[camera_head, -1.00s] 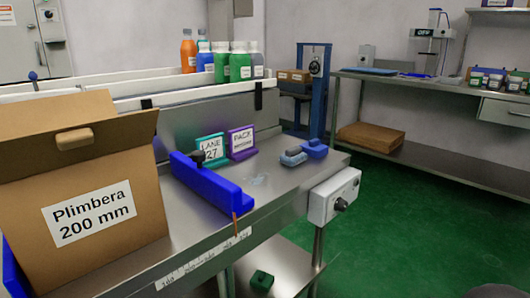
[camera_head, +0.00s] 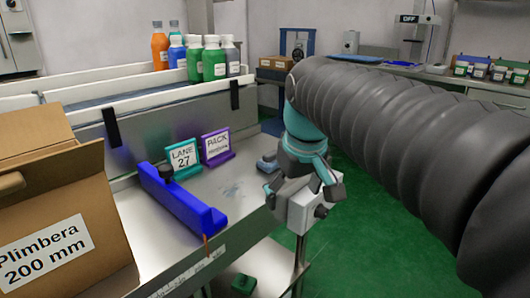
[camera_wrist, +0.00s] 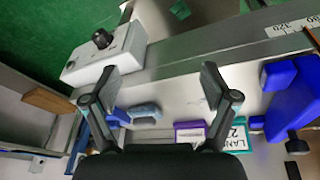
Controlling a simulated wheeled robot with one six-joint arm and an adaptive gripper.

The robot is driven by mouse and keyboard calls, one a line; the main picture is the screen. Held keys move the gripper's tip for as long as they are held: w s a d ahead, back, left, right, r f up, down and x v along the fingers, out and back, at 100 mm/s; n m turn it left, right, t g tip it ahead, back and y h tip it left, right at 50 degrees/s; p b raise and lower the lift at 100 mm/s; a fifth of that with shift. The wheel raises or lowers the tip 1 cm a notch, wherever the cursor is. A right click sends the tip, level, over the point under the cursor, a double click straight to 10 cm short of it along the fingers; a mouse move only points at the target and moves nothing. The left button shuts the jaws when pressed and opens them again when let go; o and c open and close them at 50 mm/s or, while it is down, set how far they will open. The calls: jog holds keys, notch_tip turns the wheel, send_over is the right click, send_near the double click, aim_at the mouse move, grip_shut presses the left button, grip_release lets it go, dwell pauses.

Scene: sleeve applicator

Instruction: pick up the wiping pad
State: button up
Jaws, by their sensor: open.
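The wiping pad, a small grey-blue block (camera_head: 267,163), lies on the steel bench top near its right end. In the head view my arm and gripper partly cover it. The wrist view shows the pad (camera_wrist: 145,111) between the lines of my two fingers, farther down the picture than their tips. My gripper (camera_head: 303,194) is open and empty, above the bench's right end and in front of the pad. In the wrist view its fingers (camera_wrist: 160,80) are spread wide, apart from the pad.
A blue piece (camera_wrist: 116,117) is beside the pad. The purple sign (camera_head: 216,148), teal sign (camera_head: 183,158) and blue rail (camera_head: 182,202) stand to its left. A control box with a knob (camera_wrist: 105,52) sits at the bench edge. A cardboard box (camera_head: 60,215) is at left.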

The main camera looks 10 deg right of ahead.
jog(key=w+r+n+g+p, duration=0.2)
jog(key=w+r+p, duration=0.1)
jog(key=w+r, duration=0.7)
jog(key=n+g+p, duration=0.1)
jog(key=n+p, duration=0.1)
send_near(271, 153)
notch_tip(271, 153, down, 5)
jog(key=shift+f+b, duration=0.1)
jog(key=shift+b, duration=1.15)
jog(key=shift+w+f+b, duration=0.15)
jog(key=shift+f+b, duration=0.25)
jog(key=shift+f, duration=1.05)
jog(key=shift+w+f+b, duration=0.1)
jog(key=shift+f+b, duration=0.3)
jog(key=shift+f, duration=1.05)
jog(key=c, duration=0.9)
